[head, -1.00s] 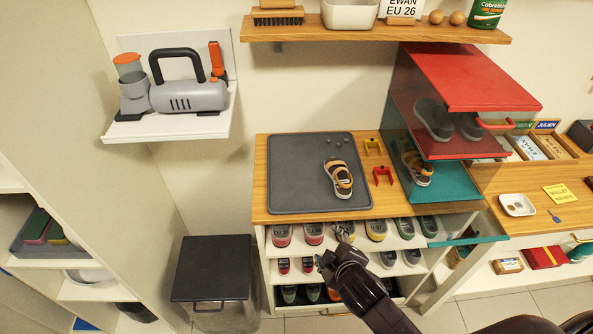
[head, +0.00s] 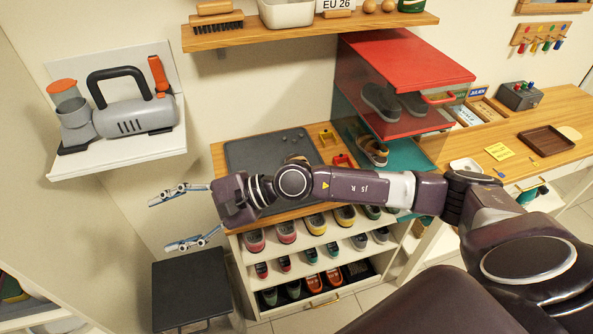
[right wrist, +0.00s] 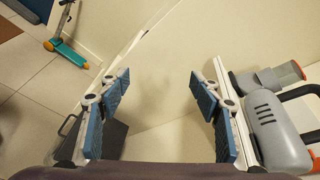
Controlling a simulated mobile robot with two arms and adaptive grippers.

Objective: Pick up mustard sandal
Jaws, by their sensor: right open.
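A mustard and dark sandal (head: 297,158) lies on the grey mat (head: 255,150) on the wooden bench top. My right forearm crosses in front and hides nearly all of it. A matching sandal (head: 373,149) sits in the teal lower compartment of the red and teal cubby, to the right. My right gripper (head: 175,220) is open and empty, left of the bench and well away from both sandals. Its spread fingers (right wrist: 158,95) also show in the right wrist view, with only wall between them. My left gripper is not in view.
A wall shelf with a grey machine (head: 135,115) is above left of the gripper. A dark-lidded bin (head: 190,288) stands below it. The red cubby top (head: 405,58) and the upper wooden shelf (head: 310,30) overhang the bench. Shoes fill the racks below.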

